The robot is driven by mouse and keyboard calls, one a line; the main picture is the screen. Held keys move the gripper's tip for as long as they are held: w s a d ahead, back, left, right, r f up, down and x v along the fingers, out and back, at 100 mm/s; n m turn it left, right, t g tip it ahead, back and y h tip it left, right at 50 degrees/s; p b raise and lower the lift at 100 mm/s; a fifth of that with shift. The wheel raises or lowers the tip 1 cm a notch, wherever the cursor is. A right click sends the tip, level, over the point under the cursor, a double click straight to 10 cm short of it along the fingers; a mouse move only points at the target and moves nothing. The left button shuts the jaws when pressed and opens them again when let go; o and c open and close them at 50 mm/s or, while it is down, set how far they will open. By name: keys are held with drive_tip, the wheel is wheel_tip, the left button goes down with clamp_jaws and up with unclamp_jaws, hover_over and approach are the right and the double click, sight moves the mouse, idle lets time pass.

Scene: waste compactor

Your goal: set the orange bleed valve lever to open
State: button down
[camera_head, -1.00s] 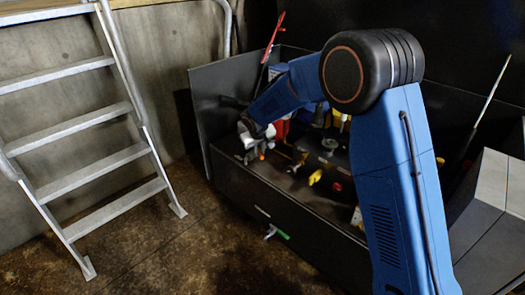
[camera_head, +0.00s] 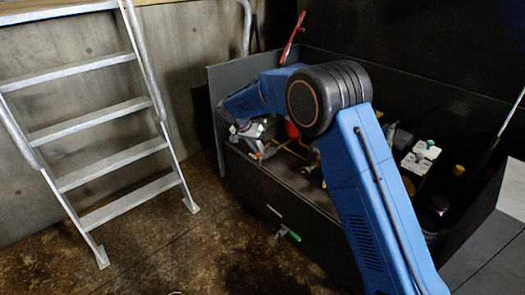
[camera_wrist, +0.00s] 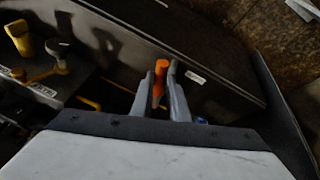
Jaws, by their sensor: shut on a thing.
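The orange lever (camera_wrist: 160,68) shows in the wrist view between the two grey fingers of my gripper (camera_wrist: 162,88). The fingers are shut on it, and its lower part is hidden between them. In the head view my gripper (camera_head: 254,143) is at the left end of the dark cabinet, with a small bit of the orange lever (camera_head: 257,155) showing below it. I cannot tell the lever's set position from these views.
The dark cabinet (camera_head: 300,220) holds several parts, including yellow ones. A green-handled valve (camera_head: 290,234) sticks out of its front. A metal ladder (camera_head: 110,145) stands at the left. A red lever (camera_head: 293,35) rises behind my arm. The floor in front is clear.

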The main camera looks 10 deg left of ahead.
drive_tip(key=shift+w+a+m+g+h, duration=0.2)
drive_tip(key=shift+w+a+m, duration=0.1)
drive_tip(key=shift+a+m, duration=0.25)
drive_tip(key=shift+w+a+m+g+h, duration=0.2)
drive_tip(key=shift+w+a+m, duration=0.1)
drive_tip(key=shift+m, duration=0.45)
drive_tip(key=c, duration=1.7)
unclamp_jaws()
drive_tip(key=v, duration=1.7)
drive_tip(key=shift+a+r, duration=0.1)
drive_tip(key=shift+r, duration=0.1)
